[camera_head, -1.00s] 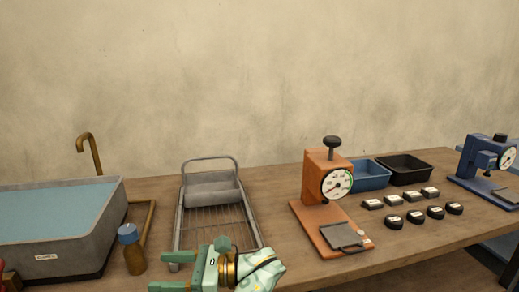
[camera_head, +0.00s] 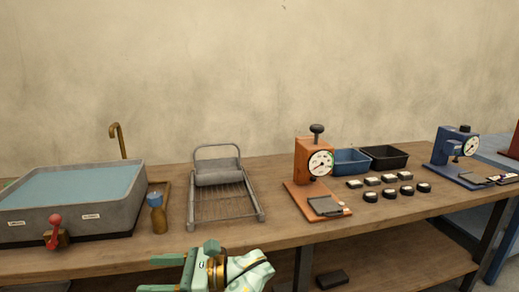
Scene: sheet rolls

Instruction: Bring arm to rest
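One gripper (camera_head: 172,270) of mine shows at the bottom of the head view, with its green fingers pointing left and its pale green wrist to the right. By the way its wrist lies, it is my right one. Its two fingers stand apart with nothing seen between them. It is in front of the wooden table's (camera_head: 265,228) front edge, below the wire rack with a roller (camera_head: 220,178). My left gripper is not in view.
A grey water basin (camera_head: 110,213) with a red-handled valve (camera_head: 56,230) and a blue-capped bottle (camera_head: 157,215) stand left. An orange dial gauge (camera_head: 305,160), blue bin (camera_head: 350,162), black bin (camera_head: 385,157), several small pucks (camera_head: 388,193) and a blue gauge (camera_head: 447,146) stand right.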

